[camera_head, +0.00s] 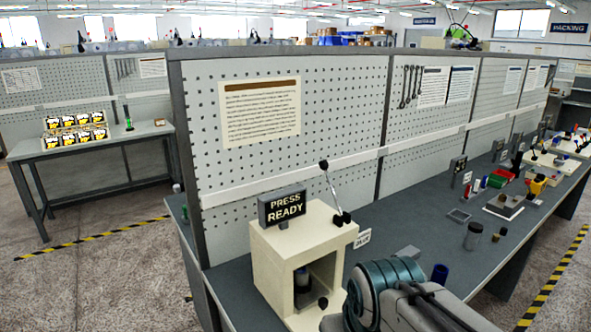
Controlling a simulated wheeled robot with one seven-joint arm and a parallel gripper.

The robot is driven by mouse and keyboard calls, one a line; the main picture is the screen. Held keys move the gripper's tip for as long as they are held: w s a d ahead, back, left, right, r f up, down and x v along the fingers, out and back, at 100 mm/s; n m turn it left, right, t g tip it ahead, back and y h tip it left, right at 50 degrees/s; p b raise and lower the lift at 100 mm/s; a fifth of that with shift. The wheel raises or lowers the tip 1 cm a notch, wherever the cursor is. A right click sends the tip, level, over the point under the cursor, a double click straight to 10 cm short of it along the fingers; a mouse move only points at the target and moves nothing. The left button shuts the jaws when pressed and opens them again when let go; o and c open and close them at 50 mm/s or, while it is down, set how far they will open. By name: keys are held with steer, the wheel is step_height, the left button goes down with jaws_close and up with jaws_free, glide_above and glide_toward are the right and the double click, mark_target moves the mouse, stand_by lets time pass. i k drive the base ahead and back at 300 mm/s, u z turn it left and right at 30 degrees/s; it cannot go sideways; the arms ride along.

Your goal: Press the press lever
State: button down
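The press (271,262) is a cream box with an open front, standing on the near left end of the grey bench. The press lever (331,187) is a thin metal rod with a black knob on top. It rises from a dark pivot at the upper right of the press and leans slightly left. A display on top of the press (283,206) reads "PRESS READY". Inside the opening stand a metal post and a small dark cylinder. My arm is at the lower right, in front of the press. My gripper is not visible.
A pegboard wall (290,150) stands behind the press. A "BLUE" label (363,239) is right of it. A dark blue cylinder (440,273), a dark jar (473,236) and small parts stand further right on the bench (410,222). Bench space just right of the label is clear.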

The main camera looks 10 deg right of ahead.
mark_target(323, 165)
steer(key=u, duration=2.5)
steer(key=k, duration=0.9)
steer(key=z, duration=1.2)
steer(key=i, duration=0.5)
